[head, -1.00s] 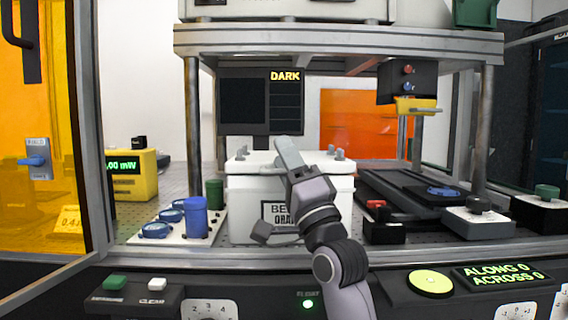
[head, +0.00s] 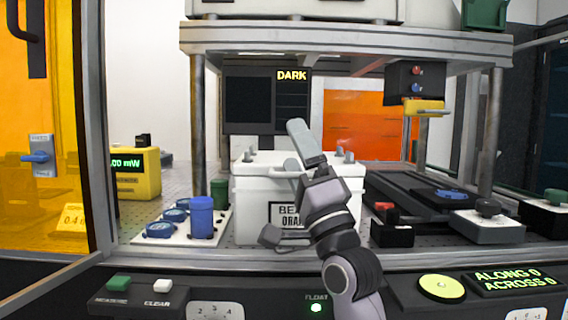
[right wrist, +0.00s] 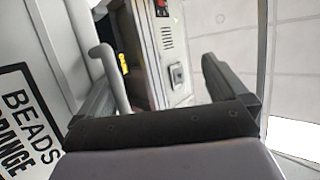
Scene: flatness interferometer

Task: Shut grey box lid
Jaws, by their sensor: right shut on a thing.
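The pale grey box (head: 254,212), labelled BEADS ORANGE, stands on the bench under the shelf. Its top (head: 262,172) carries small grey knobs, and my gripper partly covers it, so I cannot tell how the lid sits. The printed box front (right wrist: 32,85) is at the left there. My left gripper is not in view.
A blue cylinder (head: 202,217) and a green one (head: 219,189) stand left of the box. A black-and-red block (head: 391,232) and a dark stage (head: 425,190) are to its right. The shelf (head: 350,41) overhangs. A panel with buttons (head: 440,287) runs along the front.

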